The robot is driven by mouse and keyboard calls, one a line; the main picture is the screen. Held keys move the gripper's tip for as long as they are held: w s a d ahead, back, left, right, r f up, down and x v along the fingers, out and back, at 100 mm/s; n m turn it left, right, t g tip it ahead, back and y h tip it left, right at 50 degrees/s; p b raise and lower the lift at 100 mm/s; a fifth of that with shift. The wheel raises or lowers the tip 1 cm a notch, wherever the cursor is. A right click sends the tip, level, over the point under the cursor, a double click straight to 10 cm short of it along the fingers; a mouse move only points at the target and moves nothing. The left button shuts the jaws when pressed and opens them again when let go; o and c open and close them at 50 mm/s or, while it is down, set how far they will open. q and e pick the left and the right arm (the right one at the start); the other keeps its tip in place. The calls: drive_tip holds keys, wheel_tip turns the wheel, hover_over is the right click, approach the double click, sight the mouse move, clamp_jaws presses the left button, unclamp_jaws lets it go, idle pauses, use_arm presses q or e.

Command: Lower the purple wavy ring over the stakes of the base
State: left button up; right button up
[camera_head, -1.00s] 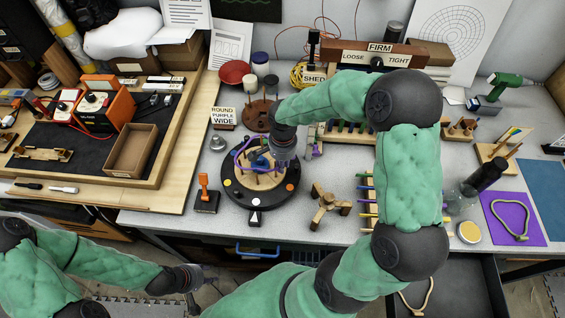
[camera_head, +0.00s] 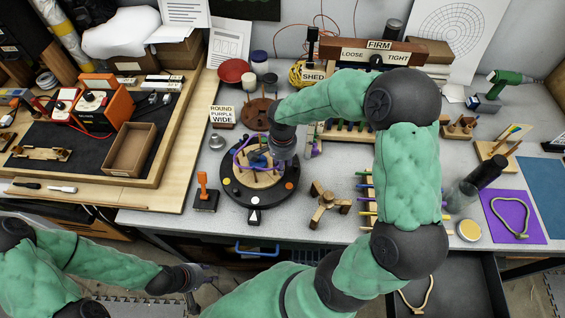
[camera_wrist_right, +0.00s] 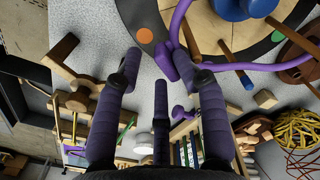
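The purple wavy ring (camera_head: 237,160) lies around several stakes on the base, a black turntable (camera_head: 233,190) with a wooden disc and coloured dots. Its height along the stakes is hard to tell. In the right wrist view the ring (camera_wrist_right: 240,66) runs beside wooden stakes, with a purple end piece (camera_wrist_right: 165,62) between my fingers. My right gripper (camera_wrist_right: 161,55) has its fingers spread at the ring's right side; the left finger is clear of the piece. In the head view my arm partly hides this. My left gripper (camera_head: 205,280) is open and empty, low in front of the table.
A blue piece (camera_head: 258,160) sits amid the stakes. An orange-handled clamp (camera_head: 204,192) stands left of the base, and a wooden tripod piece (camera_head: 329,204) lies right. Behind are a brown peg disc (camera_head: 257,113) and a red bowl (camera_head: 234,72). A toolboard with a wooden edge (camera_head: 190,140) bounds the left.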

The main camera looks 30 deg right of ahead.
drive_tip(key=shift+w+r, duration=0.15)
drive_tip(key=shift+w, duration=0.05)
wheel_tip(320, 180, up, 12)
drive_tip(key=shift+s, duration=0.2)
drive_tip(key=shift+f, duration=0.2)
idle(0.5)
